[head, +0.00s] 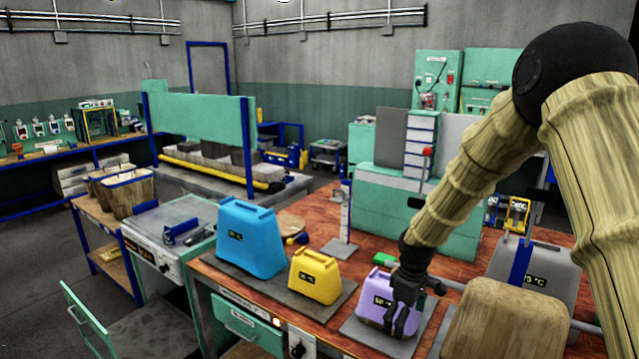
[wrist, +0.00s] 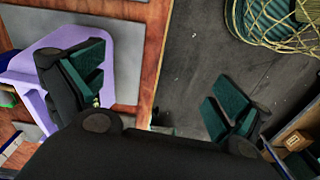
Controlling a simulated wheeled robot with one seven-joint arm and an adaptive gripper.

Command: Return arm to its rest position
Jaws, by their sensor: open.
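My arm reaches from the right side of the head view down to the bench. My gripper (head: 405,303) hangs at its end, fingers pointing down, in front of the right part of a purple container (head: 369,310) with a small lit display. In the wrist view my gripper (wrist: 155,92) has its two dark green finger pads spread wide apart, with nothing between them. The left finger overlaps the purple container (wrist: 38,68); I cannot tell whether they touch. The right finger shows over the dark floor, beyond the bench edge.
A yellow container (head: 315,275) and a blue container (head: 248,239) stand left of the purple one. A grey container (head: 561,268) stands to the right. The wooden bench top (head: 324,229) has clear patches behind them. A netted basket (wrist: 275,20) is at the wrist view's upper right.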

